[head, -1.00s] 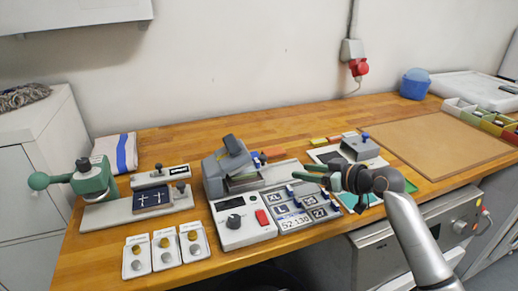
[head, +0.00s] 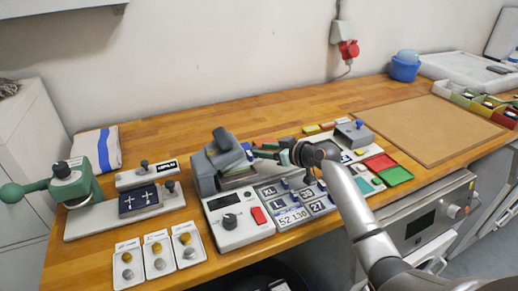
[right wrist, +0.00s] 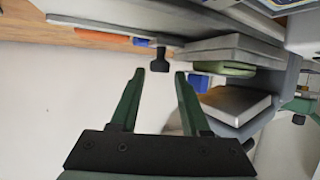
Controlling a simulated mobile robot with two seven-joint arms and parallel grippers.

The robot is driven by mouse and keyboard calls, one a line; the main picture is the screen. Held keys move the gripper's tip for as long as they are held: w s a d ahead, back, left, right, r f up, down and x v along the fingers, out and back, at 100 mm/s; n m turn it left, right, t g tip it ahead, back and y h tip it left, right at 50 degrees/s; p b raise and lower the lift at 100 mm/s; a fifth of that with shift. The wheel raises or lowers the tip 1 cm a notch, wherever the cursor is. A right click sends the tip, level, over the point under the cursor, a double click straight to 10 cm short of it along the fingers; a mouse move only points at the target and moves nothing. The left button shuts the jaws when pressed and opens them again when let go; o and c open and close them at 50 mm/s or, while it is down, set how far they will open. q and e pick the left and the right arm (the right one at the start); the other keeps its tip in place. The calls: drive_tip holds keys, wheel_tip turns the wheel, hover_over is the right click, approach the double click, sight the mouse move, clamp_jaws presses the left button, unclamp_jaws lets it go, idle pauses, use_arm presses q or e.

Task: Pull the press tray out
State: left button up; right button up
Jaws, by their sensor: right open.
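The grey press (head: 218,165) stands left of centre on the bench, its upper part tilted. My left gripper is out of view.
A control box (head: 235,220) with size plates (head: 290,212) stands before the press. Red and green trays (head: 395,172) lie right of my arm. The brown mat (head: 425,128) is bare.

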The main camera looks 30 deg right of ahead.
drive_tip(key=shift+x, duration=1.15)
clamp_jaws()
drive_tip(key=shift+d, duration=0.1)
idle(0.6)
